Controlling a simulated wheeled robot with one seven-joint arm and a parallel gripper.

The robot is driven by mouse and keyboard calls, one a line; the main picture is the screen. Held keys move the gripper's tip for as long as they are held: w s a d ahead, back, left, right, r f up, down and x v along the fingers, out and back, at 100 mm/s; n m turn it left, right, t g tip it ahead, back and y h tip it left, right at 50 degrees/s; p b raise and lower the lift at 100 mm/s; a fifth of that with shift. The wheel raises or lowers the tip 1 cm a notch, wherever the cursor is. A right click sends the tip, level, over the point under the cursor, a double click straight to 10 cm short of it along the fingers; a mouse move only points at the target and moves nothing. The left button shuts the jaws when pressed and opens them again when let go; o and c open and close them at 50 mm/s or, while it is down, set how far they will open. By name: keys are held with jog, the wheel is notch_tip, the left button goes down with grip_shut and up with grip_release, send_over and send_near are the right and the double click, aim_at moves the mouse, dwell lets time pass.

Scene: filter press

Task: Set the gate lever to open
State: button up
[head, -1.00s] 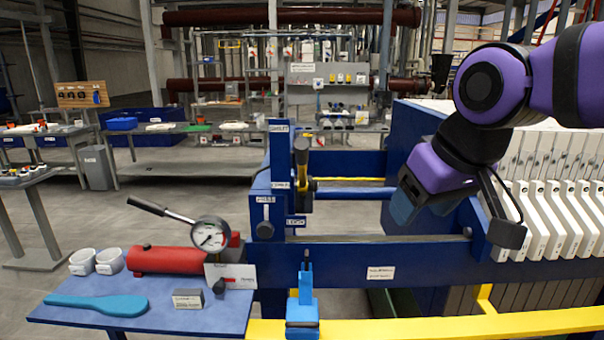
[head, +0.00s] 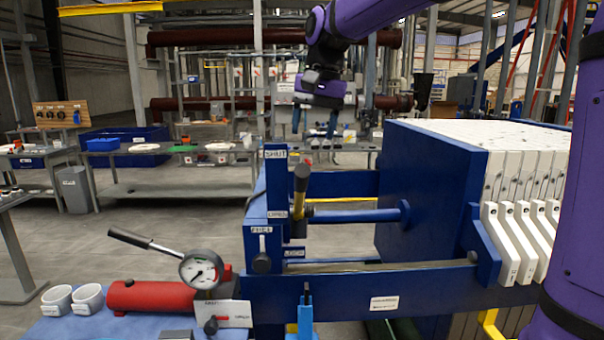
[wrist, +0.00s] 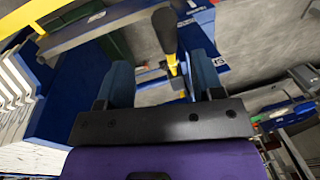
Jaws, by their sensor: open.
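The gate lever (head: 301,183), with a black knob and yellow shaft, stands upright on the blue post beside a SHUT label (head: 275,152) above and what looks like an OPEN label (head: 277,214) below. My gripper (head: 314,124) is open and empty, pointing down above the lever in the head view. In the wrist view, the black end of the lever (wrist: 165,30) shows between the two blue fingers of my gripper (wrist: 163,80), apparently beyond the tips and not held. The exact gap cannot be told.
A knob (head: 262,262) with FREE and LOCK labels sits on the post's front. A blue horizontal rod (head: 355,215) runs right from the post to the blue press block (head: 425,195). A red cylinder with gauge (head: 150,297) lies at lower left.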

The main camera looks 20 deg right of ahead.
aim_at(302, 184)
jog(key=shift+w+f, duration=0.1)
jog(key=shift+w, duration=0.65)
jog(key=f, duration=0.3)
jog(key=a+f, duration=0.1)
jog(key=f, duration=0.6)
jog(key=shift+w+a+f, duration=0.25)
jog(key=shift+w+a, duration=0.05)
grip_shut()
